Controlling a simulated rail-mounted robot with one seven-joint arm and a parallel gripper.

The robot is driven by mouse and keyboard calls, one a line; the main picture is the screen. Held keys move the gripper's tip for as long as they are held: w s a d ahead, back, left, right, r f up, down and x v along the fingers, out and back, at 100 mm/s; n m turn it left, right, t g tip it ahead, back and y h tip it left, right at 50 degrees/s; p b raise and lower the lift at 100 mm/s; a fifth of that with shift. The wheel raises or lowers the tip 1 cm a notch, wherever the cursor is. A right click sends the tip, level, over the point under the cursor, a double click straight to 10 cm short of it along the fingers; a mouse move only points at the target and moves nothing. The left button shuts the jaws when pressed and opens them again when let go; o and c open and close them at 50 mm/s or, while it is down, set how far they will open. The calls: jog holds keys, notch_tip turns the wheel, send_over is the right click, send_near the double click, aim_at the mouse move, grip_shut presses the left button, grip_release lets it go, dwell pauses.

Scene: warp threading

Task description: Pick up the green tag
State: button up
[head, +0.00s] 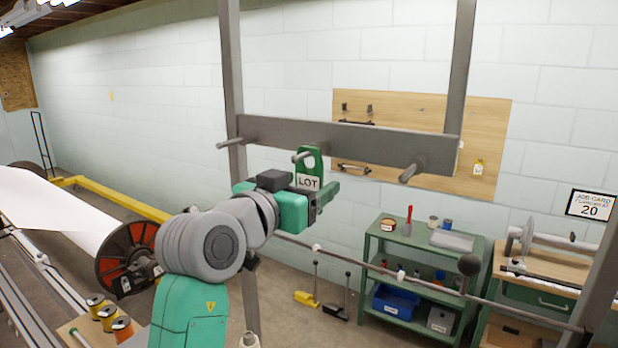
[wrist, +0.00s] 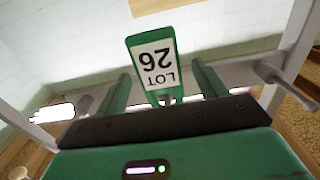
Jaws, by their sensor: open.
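The green tag (head: 316,162) hangs on a peg of the grey crossbar in the head view, its white label reading LOT and its lower part hidden by my gripper. In the wrist view the tag (wrist: 131,43) appears upside down, with LOT 26 on the label. My gripper (wrist: 161,72) is open, with one green finger on each side of the tag's label end. Gaps show between the tag and both fingers. In the head view my gripper (head: 318,192) is at the tag's lower end, and its far finger is hard to make out.
The grey crossbar (head: 380,144) runs between two uprights and carries other pegs (head: 413,170), one to the right of the tag. A thin rod with a dark ball (head: 468,264) crosses lower down. A green shelf cart (head: 372,243) and a wooden pegboard (head: 488,120) stand behind.

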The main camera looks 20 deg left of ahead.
jog(key=c, duration=1)
jog(key=shift+c, duration=0.3)
jog(key=shift+r, duration=0.15)
jog(key=s+a+r+b, duration=0.1)
jog(key=s+a+b, duration=0.2)
jog(key=s, duration=1.4)
jog(key=shift+s+b, duration=0.4)
jog(key=shift+b, duration=0.15)
